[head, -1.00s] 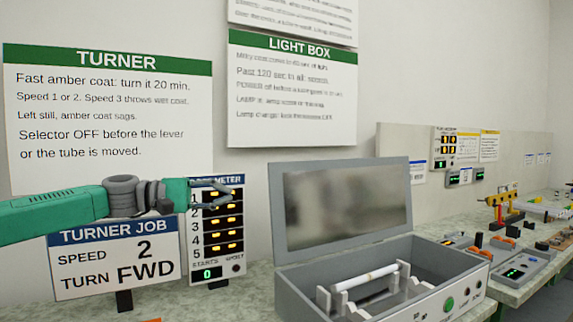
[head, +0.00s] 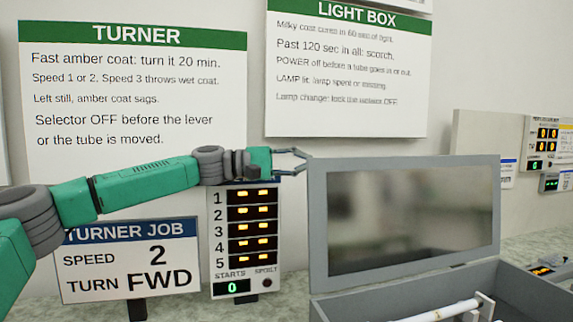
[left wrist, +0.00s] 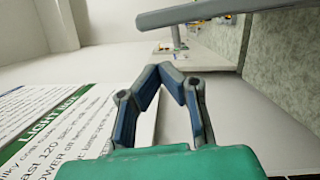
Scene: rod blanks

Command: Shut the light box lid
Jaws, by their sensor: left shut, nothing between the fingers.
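The light box (head: 545,288) stands on the counter at the lower right of the head view, cut off by the frame. Its grey-framed lid (head: 410,215) stands open, nearly upright. A white tube (head: 442,312) lies inside the box. My left gripper (head: 304,161) is shut and empty by the lid's upper left corner. In the left wrist view, the shut fingertips (left wrist: 168,68) point toward a grey bar that looks like the lid's edge (left wrist: 225,12), with a gap in between. I cannot tell their exact depth. My right gripper is not in view.
Behind my left arm stand the Turner Job sign (head: 130,265) and the meter panel (head: 240,250) with amber lights. The Turner notice (head: 135,90) and Light Box notice (head: 348,75) hang on the wall. More panels (head: 545,150) stand at the far right.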

